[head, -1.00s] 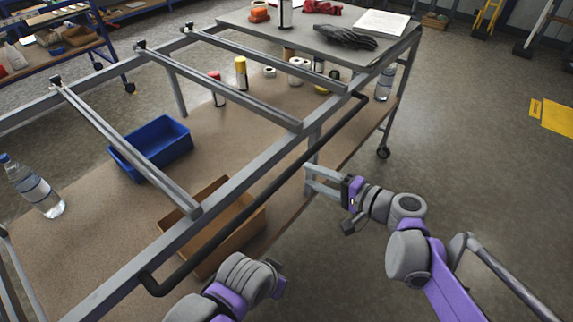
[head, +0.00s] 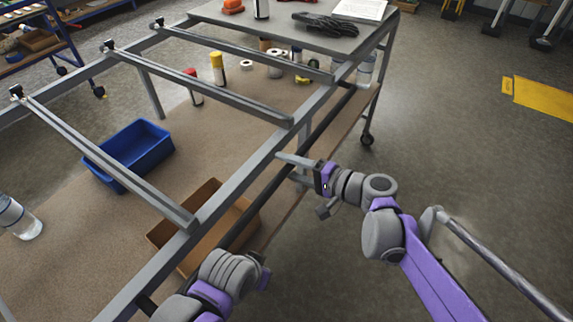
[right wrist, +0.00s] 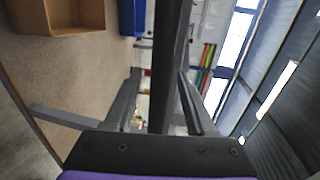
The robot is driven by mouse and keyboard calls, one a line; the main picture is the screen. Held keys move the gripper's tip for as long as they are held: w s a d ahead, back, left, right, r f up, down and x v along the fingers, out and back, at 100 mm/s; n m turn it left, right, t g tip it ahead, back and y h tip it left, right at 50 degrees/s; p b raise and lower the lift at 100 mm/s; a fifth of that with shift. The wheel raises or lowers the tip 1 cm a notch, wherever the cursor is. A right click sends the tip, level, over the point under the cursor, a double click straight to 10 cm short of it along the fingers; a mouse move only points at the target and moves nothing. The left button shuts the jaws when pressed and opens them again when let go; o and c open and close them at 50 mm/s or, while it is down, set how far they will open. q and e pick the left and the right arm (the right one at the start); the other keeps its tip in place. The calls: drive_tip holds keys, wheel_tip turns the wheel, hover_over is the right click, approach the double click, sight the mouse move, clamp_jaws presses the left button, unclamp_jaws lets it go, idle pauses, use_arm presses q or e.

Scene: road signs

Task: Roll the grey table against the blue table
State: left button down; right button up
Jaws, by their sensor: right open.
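The grey table (head: 244,180) is a grey metal frame with crossbars, a brown lower shelf and wheels, and fills the left and middle of the head view. Its black handle bar (head: 320,131) runs along the near side. My right gripper (head: 288,169) is open at the handle; in the right wrist view the dark bar (right wrist: 172,60) passes between its fingers. My left arm's wrist is at the bottom of the head view near the handle's near end; the left gripper's (head: 262,277) fingers are hidden. The blue table (head: 97,9) stands at the far upper left, apart from the grey table.
A blue bin (head: 128,160), a brown box (head: 205,225), a water bottle (head: 18,217) and several cans and rolls stand on the lower shelf. Gloves (head: 325,23) and papers (head: 360,9) lie on the grey top.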

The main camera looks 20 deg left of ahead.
clamp_jaws()
idle(1.3)
